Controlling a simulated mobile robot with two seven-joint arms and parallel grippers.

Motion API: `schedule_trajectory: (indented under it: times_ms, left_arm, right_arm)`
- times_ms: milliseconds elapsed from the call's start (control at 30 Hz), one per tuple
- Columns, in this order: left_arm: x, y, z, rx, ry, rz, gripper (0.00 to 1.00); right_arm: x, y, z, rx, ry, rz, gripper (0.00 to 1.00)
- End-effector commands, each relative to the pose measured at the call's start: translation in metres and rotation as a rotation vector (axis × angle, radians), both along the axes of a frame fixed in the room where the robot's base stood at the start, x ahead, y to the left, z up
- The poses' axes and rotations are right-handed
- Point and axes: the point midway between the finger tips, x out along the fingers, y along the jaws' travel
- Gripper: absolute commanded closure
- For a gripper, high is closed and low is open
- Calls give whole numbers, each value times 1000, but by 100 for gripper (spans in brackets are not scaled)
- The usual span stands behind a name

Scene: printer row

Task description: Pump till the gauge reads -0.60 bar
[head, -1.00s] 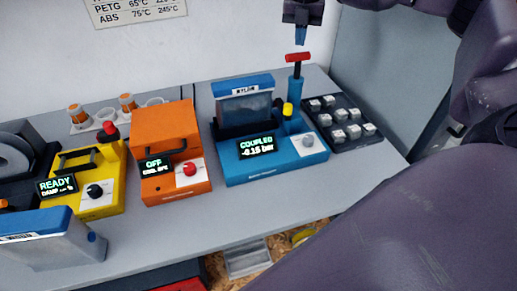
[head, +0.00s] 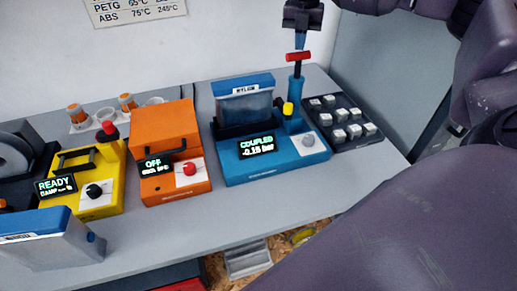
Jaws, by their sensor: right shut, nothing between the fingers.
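The blue vacuum station (head: 285,172) stands on the bench, with a display (head: 256,146) reading "COUPLED" and -0.15 bar. A pump with a red T-handle (head: 298,57) on a blue cylinder (head: 295,90) rises at its back right. My right gripper (head: 301,43) is shut and empty, pointing down just above the red handle. I cannot tell whether its tips touch the handle. A clear container (head: 245,107) with a blue lid and a "NYLON" label sits in the station. My left gripper is not in view.
An orange unit (head: 165,130) with an "OFF" display and a yellow unit (head: 105,202) reading "READY" stand to the left. A dark tray of pale cubes (head: 343,118) is at right.

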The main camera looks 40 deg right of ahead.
Motion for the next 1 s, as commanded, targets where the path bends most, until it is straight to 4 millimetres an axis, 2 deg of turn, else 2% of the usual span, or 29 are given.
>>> schedule_trajectory:
  times_ms: [1000]
  left_arm:
    - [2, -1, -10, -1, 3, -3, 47]
  right_arm:
    - [0, 0, -35, 1, 3, 0, 100]
